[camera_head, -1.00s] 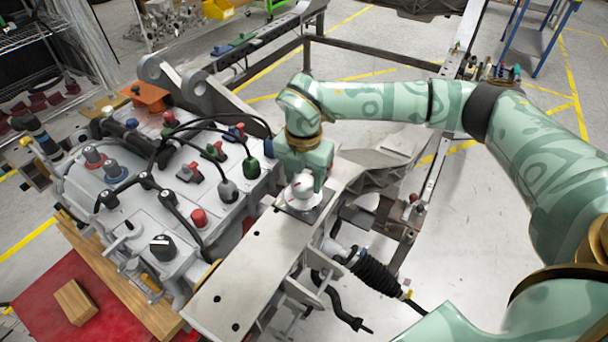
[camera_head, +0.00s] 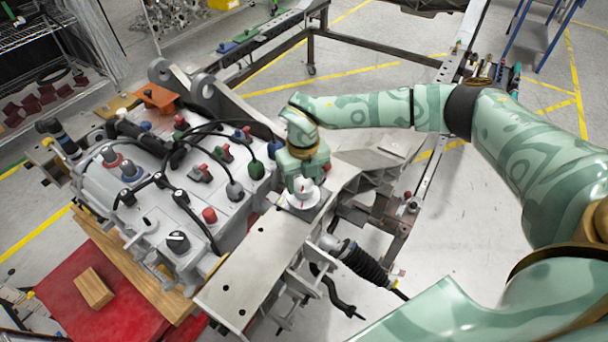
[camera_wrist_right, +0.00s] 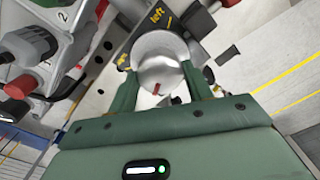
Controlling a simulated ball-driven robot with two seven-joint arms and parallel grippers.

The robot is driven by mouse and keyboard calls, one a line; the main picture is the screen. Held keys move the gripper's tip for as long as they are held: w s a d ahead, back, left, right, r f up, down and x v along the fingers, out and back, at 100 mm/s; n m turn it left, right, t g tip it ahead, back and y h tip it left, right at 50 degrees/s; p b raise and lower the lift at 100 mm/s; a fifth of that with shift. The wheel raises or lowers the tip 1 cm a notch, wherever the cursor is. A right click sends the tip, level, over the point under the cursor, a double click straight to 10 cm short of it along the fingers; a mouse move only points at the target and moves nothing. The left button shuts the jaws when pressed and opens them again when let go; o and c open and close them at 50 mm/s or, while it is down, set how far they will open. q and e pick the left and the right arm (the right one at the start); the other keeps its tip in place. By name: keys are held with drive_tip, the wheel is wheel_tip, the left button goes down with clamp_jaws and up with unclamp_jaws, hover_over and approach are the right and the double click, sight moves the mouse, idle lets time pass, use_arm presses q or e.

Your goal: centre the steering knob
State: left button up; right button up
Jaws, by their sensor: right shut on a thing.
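My right gripper (camera_head: 303,180) comes down onto the knob from above. In the right wrist view its two green fingers stand on either side of the knob, shut on it. A yellow "left" label (camera_wrist_right: 158,16) lies just beyond the knob, with another yellow marking to its right. My left gripper is not in view.
A grey control housing (camera_head: 150,215) with levers, cables and coloured knobs stands left of the gripper. A flat metal plate (camera_head: 262,250) runs towards the front. A wooden block (camera_head: 94,288) lies on a red surface. Chassis rails (camera_head: 385,55) extend behind; open floor lies right.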

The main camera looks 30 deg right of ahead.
drive_tip(key=n+p, duration=0.1)
drive_tip(key=n, duration=0.1)
drive_tip(key=shift+r+n, duration=0.15)
drive_tip(key=shift+n, duration=0.25)
drive_tip(key=n+p, duration=0.1)
drive_tip(key=n, duration=0.2)
drive_tip(key=shift+n+p, duration=0.3)
drive_tip(key=shift+p, duration=0.1)
drive_tip(key=n+p, duration=0.1)
drive_tip(key=n, duration=0.2)
drive_tip(key=shift+n+p, duration=0.3)
drive_tip(key=shift+n, duration=1.2)
drive_tip(key=o, duration=1)
